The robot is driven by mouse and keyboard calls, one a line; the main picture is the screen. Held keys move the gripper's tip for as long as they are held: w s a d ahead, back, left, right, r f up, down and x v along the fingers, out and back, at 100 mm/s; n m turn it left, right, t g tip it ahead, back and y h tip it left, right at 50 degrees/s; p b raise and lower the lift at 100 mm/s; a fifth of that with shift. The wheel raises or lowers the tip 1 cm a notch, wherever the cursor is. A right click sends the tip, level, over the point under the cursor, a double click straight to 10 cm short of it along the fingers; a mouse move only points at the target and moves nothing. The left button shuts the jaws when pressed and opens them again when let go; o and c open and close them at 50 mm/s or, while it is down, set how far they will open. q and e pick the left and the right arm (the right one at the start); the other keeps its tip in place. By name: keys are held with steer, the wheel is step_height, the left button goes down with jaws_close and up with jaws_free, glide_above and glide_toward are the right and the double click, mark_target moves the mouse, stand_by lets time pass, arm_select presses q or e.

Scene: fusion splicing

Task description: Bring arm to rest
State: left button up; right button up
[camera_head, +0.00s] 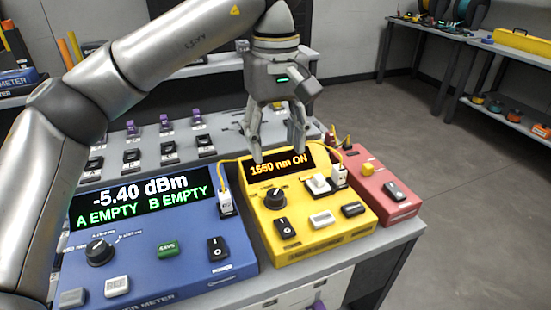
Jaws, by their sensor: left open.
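My left arm comes in from the left and arches over the bench. Its gripper (277,155) points down with its fingers apart and nothing between them. It hangs above the back edge of the yellow light source (320,235), whose display reads "1550 nm ON". I cannot tell whether the fingertips touch the yellow box. To its left is the blue power meter (190,265), whose display reads "-5.40 dBm", "A EMPTY" and "B EMPTY". My right gripper is not in view.
A red box (375,185) sits right of the yellow one. Yellow cables run to white connectors on the blue and yellow boxes. Behind them a grey panel (120,180) holds rows of black and purple parts. Shelves with spools (510,115) stand at right; the floor (440,150) between is clear.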

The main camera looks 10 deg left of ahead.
arm_select(q)
steer(key=shift+r, duration=0.4)
